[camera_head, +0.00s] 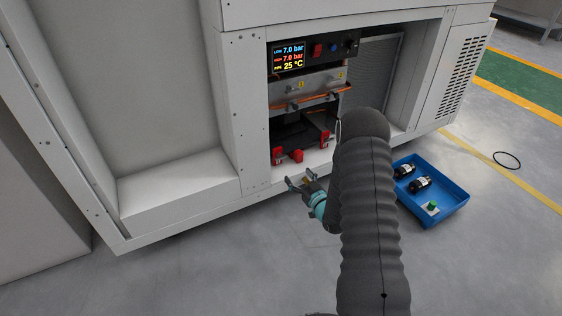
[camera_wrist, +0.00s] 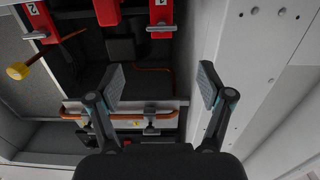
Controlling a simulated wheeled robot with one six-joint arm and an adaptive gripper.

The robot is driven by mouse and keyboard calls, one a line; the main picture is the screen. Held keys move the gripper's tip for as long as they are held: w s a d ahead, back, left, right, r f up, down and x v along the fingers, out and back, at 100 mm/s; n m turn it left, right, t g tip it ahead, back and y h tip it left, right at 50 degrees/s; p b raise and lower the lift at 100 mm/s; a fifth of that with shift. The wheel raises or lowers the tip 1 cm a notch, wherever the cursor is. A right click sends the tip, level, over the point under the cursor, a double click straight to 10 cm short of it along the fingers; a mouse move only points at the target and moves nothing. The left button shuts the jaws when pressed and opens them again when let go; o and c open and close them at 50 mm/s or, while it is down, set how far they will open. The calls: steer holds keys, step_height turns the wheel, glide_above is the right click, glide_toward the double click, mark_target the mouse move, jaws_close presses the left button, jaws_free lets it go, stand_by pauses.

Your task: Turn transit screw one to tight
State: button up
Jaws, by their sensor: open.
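My gripper (camera_head: 299,179) is open and empty in front of the open cabinet bay, low by its front edge. In the wrist view, its two fingers (camera_wrist: 162,80) stand wide apart with nothing between them. A red bracket marked 2 (camera_wrist: 36,14) with a metal piece under it is at the upper left there. In the head view, red brackets (camera_head: 296,155) sit at the bay's floor. I can read no mark for screw one, so I cannot tell which screw it is.
A blue tray (camera_head: 450,203) with black parts stands on the floor at right. A white cabinet wall (camera_wrist: 250,70) is close beside my right finger.

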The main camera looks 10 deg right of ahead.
mark_target(281, 157)
steer(key=x, duration=0.9)
steer(key=f+b+x, duration=0.1)
steer(key=x, duration=0.3)
steer(key=shift+w+a, duration=0.1)
steer(key=shift+w, duration=0.1)
steer(key=c, duration=1.2)
steer(key=shift+o, duration=0.2)
steer(key=shift+m+b, duration=0.3)
steer(key=shift+m, duration=0.5)
